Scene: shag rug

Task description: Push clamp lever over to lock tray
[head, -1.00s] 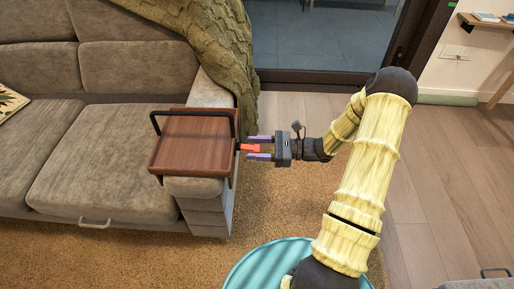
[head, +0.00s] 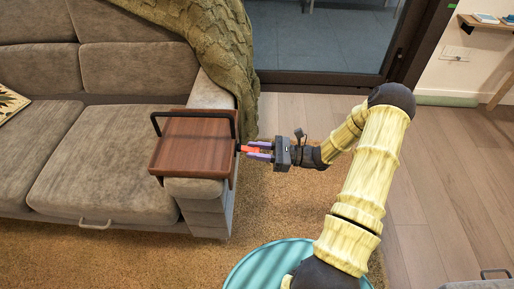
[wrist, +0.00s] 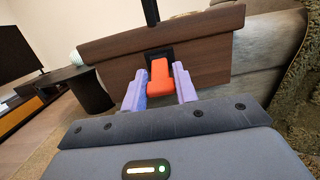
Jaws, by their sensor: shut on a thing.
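The red clamp lever (head: 252,149) sticks out from the tray's right side. In the wrist view the red lever (wrist: 160,76) stands in front of a black mount on the tray's wooden side panel (wrist: 122,76). My gripper (head: 260,150) is shut on the lever, its purple fingers on either side of it. The fingers also flank it in the wrist view (wrist: 160,90).
The grey sofa (head: 100,150) lies to the left, with a green knitted throw (head: 225,55) over its back corner. A round teal table (head: 262,268) stands at the front below my arm. The rug right of the armrest is clear.

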